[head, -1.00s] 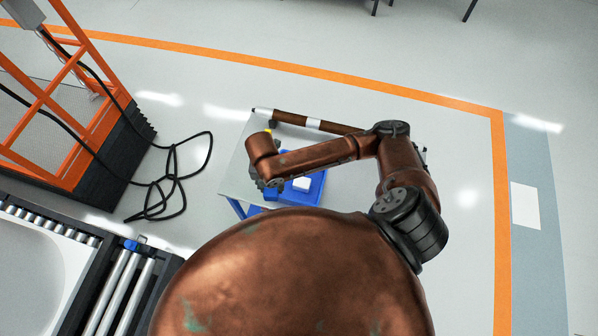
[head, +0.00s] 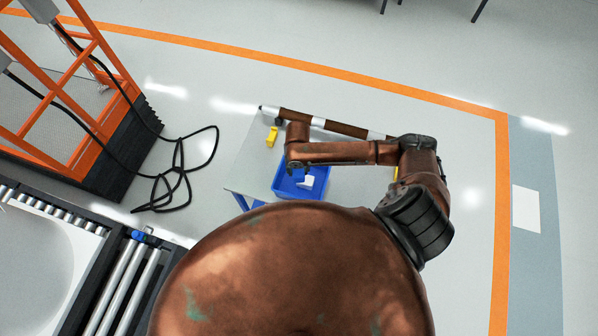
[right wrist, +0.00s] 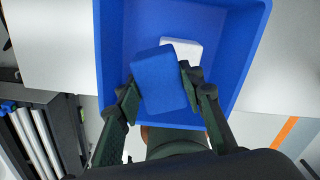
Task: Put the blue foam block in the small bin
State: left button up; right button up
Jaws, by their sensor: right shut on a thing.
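The blue foam block (right wrist: 161,82) is held between the two dark fingers of my right gripper (right wrist: 159,86) in the right wrist view. It is over the blue bin (right wrist: 243,52), inside the outline of its rim; the height above the floor is hard to tell. A white block (right wrist: 185,50) lies in the bin, partly behind the blue block. In the head view, the blue bin (head: 280,184) stands on the table with the white block (head: 307,182) in it. My right gripper (head: 295,168) points down over the bin's left part, its fingers mostly hidden. My left gripper is not visible.
A grey table (head: 246,167) carries the bin. A yellow object (head: 271,137) stands on its left side, and a brown rod with white bands (head: 345,129) lies along the far edge. An orange frame (head: 90,100), black cable (head: 180,170) and rollers (head: 118,285) are left.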

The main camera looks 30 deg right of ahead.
aim_at(299, 173)
jog(key=shift+w+d+f, duration=0.1)
jog(key=shift+d+f, duration=0.3)
jog(key=shift+f, duration=1.55)
jog(key=shift+f, duration=0.15)
jog(key=o, duration=0.9)
jog(key=shift+o, duration=0.2)
notch_tip(299, 173, up, 12)
jog(key=shift+r, duration=0.15)
